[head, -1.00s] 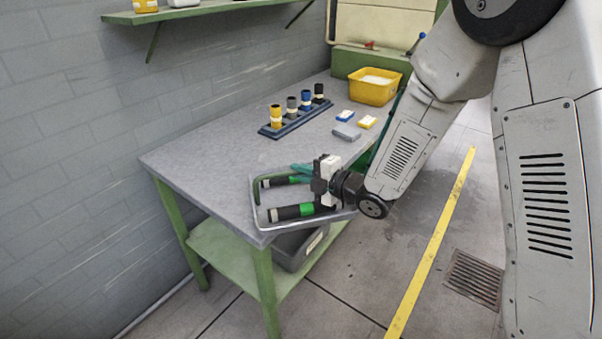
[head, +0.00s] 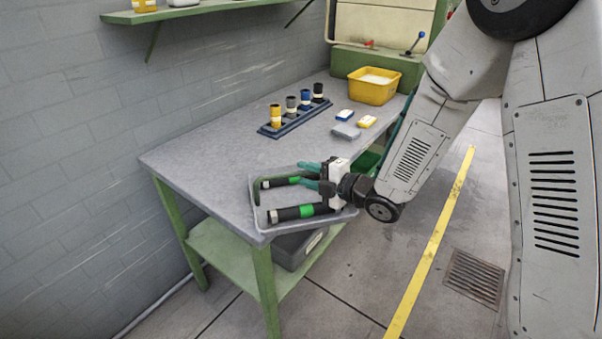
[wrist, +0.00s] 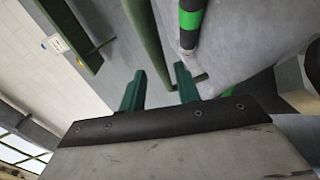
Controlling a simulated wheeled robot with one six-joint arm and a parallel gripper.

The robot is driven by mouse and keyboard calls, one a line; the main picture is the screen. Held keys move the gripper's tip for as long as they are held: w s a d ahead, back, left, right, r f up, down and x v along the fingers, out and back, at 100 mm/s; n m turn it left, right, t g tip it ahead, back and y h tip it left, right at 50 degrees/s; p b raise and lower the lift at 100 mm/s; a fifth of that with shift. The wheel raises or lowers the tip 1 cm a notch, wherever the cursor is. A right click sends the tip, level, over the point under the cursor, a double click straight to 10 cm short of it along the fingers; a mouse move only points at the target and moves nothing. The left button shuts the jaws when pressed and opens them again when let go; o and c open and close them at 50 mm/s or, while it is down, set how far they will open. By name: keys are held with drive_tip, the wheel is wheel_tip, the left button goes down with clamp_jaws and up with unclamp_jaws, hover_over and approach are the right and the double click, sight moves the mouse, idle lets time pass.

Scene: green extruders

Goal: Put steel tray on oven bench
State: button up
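The steel tray (head: 280,197) is a shallow grey tray at the near end of the grey-topped green bench (head: 195,165), close to its right edge. It holds two dark cylindrical pieces (head: 293,213) with green bands; one green-banded piece also shows in the wrist view (wrist: 190,22). My gripper (head: 308,175) is at the tray's right side, its green fingers pointing left over the tray. In the wrist view, the fingers (wrist: 160,85) stand apart with nothing clearly held between them. I cannot tell whether they touch the tray.
A dark rack (head: 297,118) with several coloured cylinders stands at the back of the bench. Small boxes (head: 346,130) and a yellow tub (head: 374,88) stand farther along. A grey bin (head: 296,248) is on the lower shelf. The bench's middle left is clear.

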drive_tip(key=s+d+r+m+h, duration=0.3)
drive_tip(key=d+m+h, duration=0.15)
drive_tip(key=d, duration=0.35)
drive_tip(key=s+d+r+m+g+h, duration=0.1)
drive_tip(key=s+d+r+m+h, duration=0.3)
drive_tip(key=d+m, duration=0.3)
drive_tip(key=s+d+r+m+h, duration=0.3)
drive_tip(key=d+m+h, duration=0.2)
drive_tip(key=d, duration=0.5)
drive_tip(key=s+r+m+g, duration=0.2)
drive_tip(key=s+m+g, duration=0.1)
drive_tip(key=s, duration=0.7)
drive_tip(key=s+r+m+g, duration=0.2)
drive_tip(key=s+m, duration=0.4)
drive_tip(key=s, duration=0.4)
drive_tip(key=shift+s+a+r+g, duration=0.25)
drive_tip(key=shift+a+r+g, duration=0.1)
drive_tip(key=shift+g, duration=0.45)
drive_tip(key=s, duration=0.1)
drive_tip(key=s+a+m+g, duration=0.1)
drive_tip(key=s, duration=0.1)
drive_tip(key=shift+r+m+y, duration=0.2)
drive_tip(key=shift+m+y, duration=0.05)
drive_tip(key=shift+y, duration=0.1)
drive_tip(key=c, duration=0.6)
drive_tip(key=shift+s, duration=0.1)
clamp_jaws()
drive_tip(key=shift+s, duration=0.1)
